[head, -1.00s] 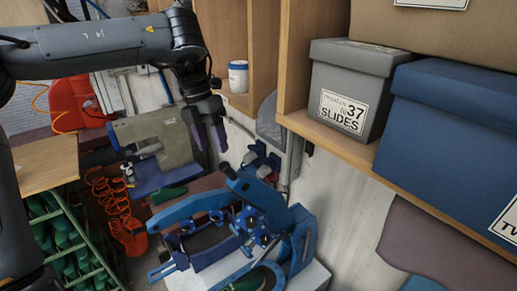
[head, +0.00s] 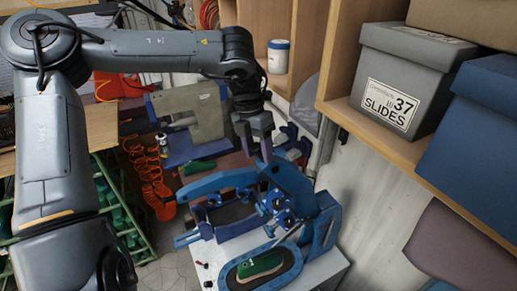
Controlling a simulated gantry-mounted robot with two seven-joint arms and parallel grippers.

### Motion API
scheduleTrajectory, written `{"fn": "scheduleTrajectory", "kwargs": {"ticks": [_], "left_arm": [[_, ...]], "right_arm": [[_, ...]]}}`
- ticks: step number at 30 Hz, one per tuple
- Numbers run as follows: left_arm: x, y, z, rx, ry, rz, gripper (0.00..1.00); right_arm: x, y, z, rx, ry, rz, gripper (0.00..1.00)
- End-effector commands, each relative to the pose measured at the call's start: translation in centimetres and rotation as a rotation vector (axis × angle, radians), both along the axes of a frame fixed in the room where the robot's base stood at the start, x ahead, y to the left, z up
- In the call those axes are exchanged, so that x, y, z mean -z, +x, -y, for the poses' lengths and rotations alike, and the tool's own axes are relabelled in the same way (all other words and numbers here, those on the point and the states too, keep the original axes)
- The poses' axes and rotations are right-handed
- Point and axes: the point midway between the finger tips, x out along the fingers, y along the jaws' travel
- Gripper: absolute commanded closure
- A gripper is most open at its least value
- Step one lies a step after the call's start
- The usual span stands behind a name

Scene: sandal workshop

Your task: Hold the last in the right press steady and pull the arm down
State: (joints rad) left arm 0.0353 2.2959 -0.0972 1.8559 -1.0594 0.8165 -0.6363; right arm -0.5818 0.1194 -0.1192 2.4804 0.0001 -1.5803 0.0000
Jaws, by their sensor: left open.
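A blue press (head: 326,222) stands on a light-topped stand, with a thick blue arm (head: 289,182) angled above it. A dark green last or sole (head: 260,265) lies inside an oval blue frame at its near end, low in the head view. Another blue arm (head: 219,182) reaches left over a blue-sided bed with a dark pad. My left gripper (head: 256,154) hangs fingers-down just above and behind the blue arms. It is open, with nothing visible between its fingers, and its exact gap to the arm is unclear. My right gripper is out of view.
A wooden shelf (head: 395,140) at right holds a grey box (head: 418,65) and a blue box (head: 480,130). A white cup (head: 278,57) stands in a cubby. A coiled orange hose (head: 150,175) hangs at left beside a green rack (head: 118,205).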

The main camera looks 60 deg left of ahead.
Motion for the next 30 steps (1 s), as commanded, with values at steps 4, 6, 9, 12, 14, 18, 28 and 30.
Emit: {"fn": "scheduleTrajectory", "kwargs": {"ticks": [4,6,9,12,14,18,28,30], "left_arm": [[0.35,0.03,0.09,0.0,-0.001,0.0,0.47],[0.38,0.03,0.09,0.0,-0.001,0.0,0.47],[0.38,0.03,0.09,0.0,-0.001,0.0,0.47],[0.37,0.03,0.08,0.0,-0.001,0.0,0.56],[0.37,0.03,0.08,0.0,-0.001,0.0,0.66],[0.35,0.03,0.08,0.0,-0.001,0.0,0.87],[0.43,0.0,0.14,0.001,-0.001,0.002,1.0],[0.68,-0.07,0.28,0.005,-0.002,0.008,1.0]], "right_arm": [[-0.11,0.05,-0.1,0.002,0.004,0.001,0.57],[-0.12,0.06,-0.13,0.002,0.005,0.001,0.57],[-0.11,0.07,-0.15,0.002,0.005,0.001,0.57],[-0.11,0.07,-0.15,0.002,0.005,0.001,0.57],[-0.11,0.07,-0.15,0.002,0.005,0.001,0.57],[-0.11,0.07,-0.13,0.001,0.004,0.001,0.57],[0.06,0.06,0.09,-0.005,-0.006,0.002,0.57],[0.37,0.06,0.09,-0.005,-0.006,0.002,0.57]]}}
